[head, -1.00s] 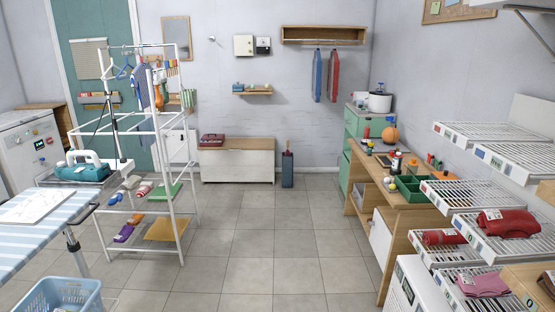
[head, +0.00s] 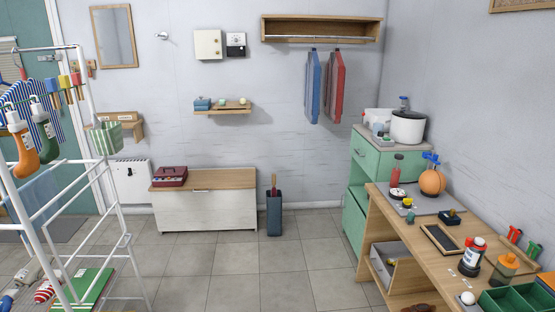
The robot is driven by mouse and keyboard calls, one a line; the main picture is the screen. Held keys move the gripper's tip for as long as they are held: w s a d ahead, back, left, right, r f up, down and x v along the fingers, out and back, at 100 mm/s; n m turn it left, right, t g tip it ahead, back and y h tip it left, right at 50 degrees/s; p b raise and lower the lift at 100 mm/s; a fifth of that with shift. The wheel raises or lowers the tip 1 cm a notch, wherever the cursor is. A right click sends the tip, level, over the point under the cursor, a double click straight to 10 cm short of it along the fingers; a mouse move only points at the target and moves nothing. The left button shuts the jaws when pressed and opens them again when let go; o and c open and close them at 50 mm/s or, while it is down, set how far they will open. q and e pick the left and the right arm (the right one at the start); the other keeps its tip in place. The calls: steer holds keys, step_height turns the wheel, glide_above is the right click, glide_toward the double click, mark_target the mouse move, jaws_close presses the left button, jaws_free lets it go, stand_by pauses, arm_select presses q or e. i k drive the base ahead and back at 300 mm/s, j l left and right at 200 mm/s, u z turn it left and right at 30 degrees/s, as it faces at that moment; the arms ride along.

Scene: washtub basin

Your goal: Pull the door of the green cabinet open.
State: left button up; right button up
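The green cabinet (head: 357,187) stands against the right wall at the back, beyond the wooden workbench. Its front faces left. An upper drawer front with a handle shows, and below it a green door panel (head: 354,222) that looks closed, though it is seen at a steep angle. The workbench hides part of the cabinet's near side. Neither of my grippers is in the head view.
A wooden workbench (head: 420,237) with bottles and a green tray (head: 520,299) runs along the right. A white drying rack (head: 73,220) stands at the left. A low white chest (head: 206,210) and a dark blue bin (head: 274,214) are at the back wall. The tiled floor (head: 290,272) between is clear.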

mark_target(353, 220)
steer(key=i, duration=1.35)
steer(key=i+z, duration=0.1)
steer(key=i, duration=1.25)
steer(key=j, duration=0.1)
